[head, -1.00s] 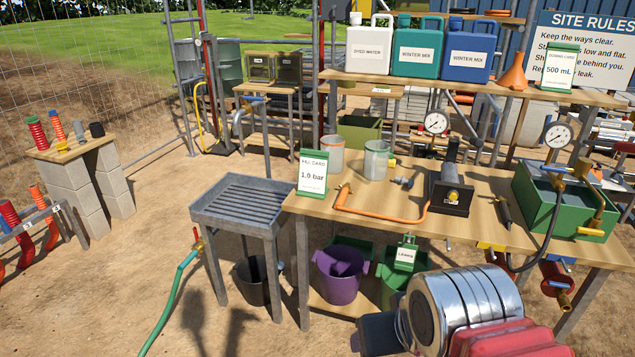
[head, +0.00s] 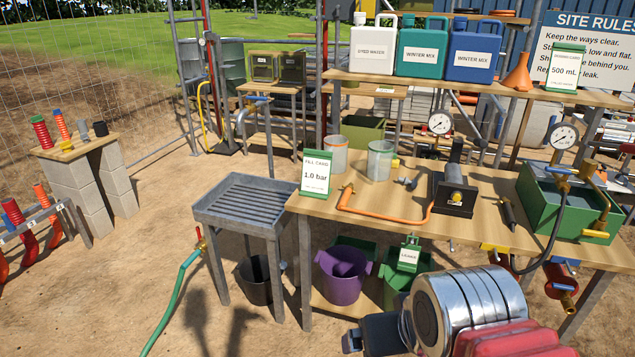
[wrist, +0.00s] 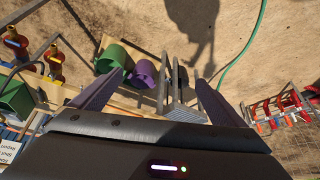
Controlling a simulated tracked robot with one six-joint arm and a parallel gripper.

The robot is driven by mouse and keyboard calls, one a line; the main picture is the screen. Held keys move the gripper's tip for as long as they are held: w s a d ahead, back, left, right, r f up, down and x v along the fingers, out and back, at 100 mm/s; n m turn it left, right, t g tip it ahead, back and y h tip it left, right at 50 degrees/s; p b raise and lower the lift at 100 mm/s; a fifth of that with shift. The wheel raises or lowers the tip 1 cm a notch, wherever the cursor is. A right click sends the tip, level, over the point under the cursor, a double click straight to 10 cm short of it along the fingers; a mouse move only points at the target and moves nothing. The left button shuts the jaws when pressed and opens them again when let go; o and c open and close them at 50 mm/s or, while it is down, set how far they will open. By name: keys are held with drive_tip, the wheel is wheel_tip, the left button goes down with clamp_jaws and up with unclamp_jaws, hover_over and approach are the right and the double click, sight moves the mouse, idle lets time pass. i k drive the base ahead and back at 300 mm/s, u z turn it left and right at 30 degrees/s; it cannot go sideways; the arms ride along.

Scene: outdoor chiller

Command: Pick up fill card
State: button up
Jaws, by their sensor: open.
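The fill card (head: 316,174) is a white card with green edges reading "1.0 bar". It stands upright on the left front corner of the wooden workbench (head: 385,205) in the head view. I cannot make it out in the wrist view. My gripper (wrist: 159,78) shows in the wrist view with its two fingers wide apart and nothing between them. It points down over the ground near the bench, with the purple bucket (wrist: 143,74) and the grey slatted stand (wrist: 178,100) beyond the fingers. My fingers are not clear in the head view.
The slatted metal stand (head: 240,212) adjoins the bench at left. A green hose (head: 172,300) lies on open dirt.

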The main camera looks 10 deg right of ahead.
sight(316, 165)
drive_tip(key=u, duration=0.5)
drive_tip(key=k, duration=0.7)
drive_tip(key=u, duration=1.05)
drive_tip(key=k, duration=0.7)
drive_tip(key=u, duration=0.3)
drive_tip(key=i, duration=1.2)
drive_tip(key=z, duration=0.45)
drive_tip(key=i, duration=0.8)
drive_tip(key=z, duration=0.45)
drive_tip(key=i, duration=0.85)
drive_tip(key=z, duration=0.25)
